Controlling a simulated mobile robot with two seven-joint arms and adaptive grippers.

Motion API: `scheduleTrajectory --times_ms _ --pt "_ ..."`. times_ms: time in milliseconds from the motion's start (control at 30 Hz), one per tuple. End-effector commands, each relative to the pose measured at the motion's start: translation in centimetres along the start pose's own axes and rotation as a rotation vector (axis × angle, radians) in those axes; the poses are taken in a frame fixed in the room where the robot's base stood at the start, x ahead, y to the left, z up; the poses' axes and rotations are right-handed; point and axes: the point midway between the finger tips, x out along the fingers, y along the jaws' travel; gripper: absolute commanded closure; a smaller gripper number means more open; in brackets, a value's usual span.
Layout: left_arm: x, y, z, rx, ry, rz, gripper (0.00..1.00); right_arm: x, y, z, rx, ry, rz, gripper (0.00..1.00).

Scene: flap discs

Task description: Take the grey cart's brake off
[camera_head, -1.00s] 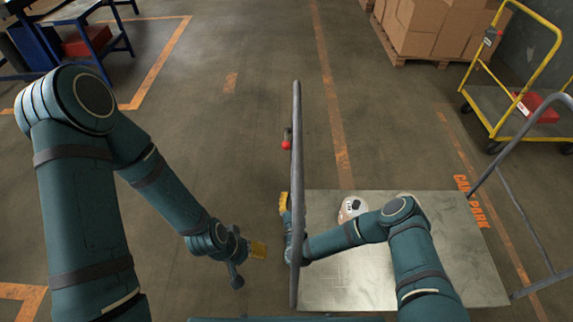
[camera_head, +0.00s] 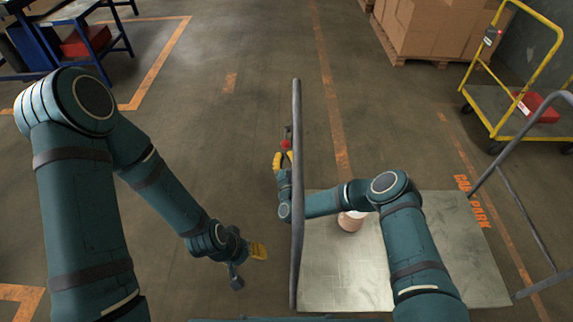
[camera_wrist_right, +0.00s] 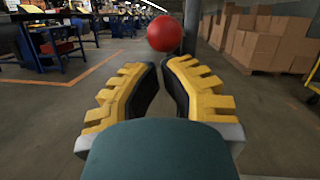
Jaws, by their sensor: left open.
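The grey cart shows as a pale metal deck (camera_head: 340,280) and an upright grey handle bar (camera_head: 296,205) at the deck's left edge. The brake lever's red knob (camera_head: 286,144) is just left of the bar, near its far end. My right gripper (camera_head: 283,158) is close below the knob, fingers apart and empty. In the right wrist view, the red knob (camera_wrist_right: 165,33) is beyond the yellow fingertips (camera_wrist_right: 163,70), not between them. My left gripper (camera_head: 259,251) is open and empty over the floor left of the bar. My right forearm passes behind the bar and over the deck.
A tan, round thing (camera_head: 351,221) stands on the deck, partly hidden by my right arm. A grey tube frame (camera_head: 512,190) rises at the right. A yellow cart (camera_head: 510,125), cartons (camera_head: 435,30) and a blue table (camera_head: 85,30) are farther off. The middle floor is clear.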

Motion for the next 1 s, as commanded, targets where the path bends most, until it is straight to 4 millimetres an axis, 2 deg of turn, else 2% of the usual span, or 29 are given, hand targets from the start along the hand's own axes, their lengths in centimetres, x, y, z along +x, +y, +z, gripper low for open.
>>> scheduleTrajectory --times_ms 433,600,1000 --pt "-0.2 0.1 0.0 0.000 -0.001 0.000 0.46 0.1 -0.1 0.2 0.002 0.014 0.001 1.00" --pt "-1.2 0.5 0.1 -0.001 -0.005 0.000 0.46 0.3 -0.2 1.0 0.013 0.086 0.011 1.00" --pt "-2.1 0.8 0.2 -0.002 -0.011 0.001 0.46 0.6 -0.3 1.6 0.028 0.193 0.027 1.00"
